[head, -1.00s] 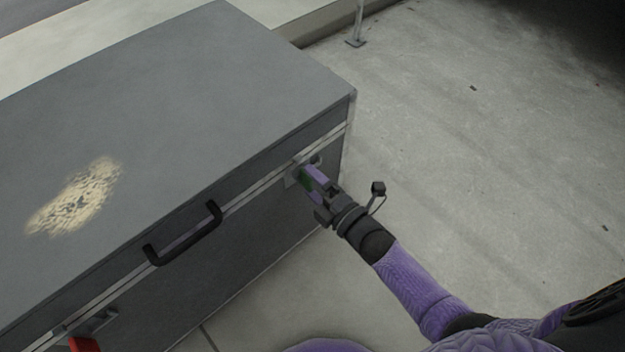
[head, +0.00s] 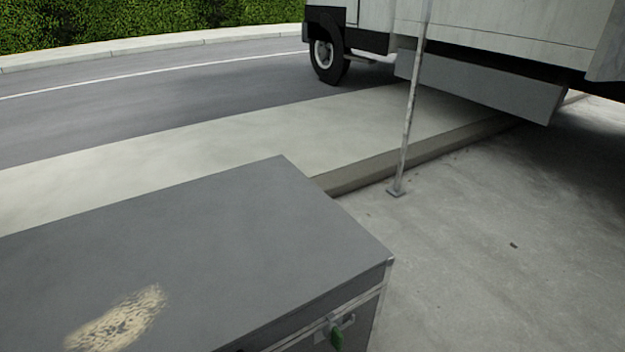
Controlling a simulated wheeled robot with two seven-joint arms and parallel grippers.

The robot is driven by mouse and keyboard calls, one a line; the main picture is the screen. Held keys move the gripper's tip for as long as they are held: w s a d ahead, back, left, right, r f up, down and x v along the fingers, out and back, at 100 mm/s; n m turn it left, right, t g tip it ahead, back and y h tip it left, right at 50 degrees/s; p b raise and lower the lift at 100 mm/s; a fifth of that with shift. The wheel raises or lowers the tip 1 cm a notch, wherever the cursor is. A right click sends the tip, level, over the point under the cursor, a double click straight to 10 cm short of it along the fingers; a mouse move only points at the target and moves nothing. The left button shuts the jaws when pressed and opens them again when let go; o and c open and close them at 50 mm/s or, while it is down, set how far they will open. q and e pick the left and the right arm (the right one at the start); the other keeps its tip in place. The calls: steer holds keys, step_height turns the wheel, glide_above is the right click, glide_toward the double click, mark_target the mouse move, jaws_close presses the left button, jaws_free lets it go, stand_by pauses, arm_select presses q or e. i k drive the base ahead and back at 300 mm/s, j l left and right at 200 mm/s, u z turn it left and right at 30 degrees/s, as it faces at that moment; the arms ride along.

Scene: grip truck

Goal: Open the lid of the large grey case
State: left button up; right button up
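The large grey case (head: 230,235) fills the lower left of the head view. Its lid is shut, with a pale worn patch (head: 118,320) on top. On the front face near the right corner is a metal latch (head: 347,325) with a green piece (head: 337,339) at it. I cannot tell whether this latch is fastened. The handle and the rest of the front face are below the picture edge. Neither of my grippers is in view.
A thin metal post (head: 405,130) stands on the concrete behind the case's right corner. A kerb (head: 420,158) and pavement run behind the case. A truck (head: 480,45) stands at the upper right. The concrete right of the case is clear.

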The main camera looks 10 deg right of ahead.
mark_target(253, 257)
steer(key=k+l, duration=0.25)
steer(key=k, duration=0.2)
steer(key=k+l, duration=0.25)
steer(key=k, duration=0.2)
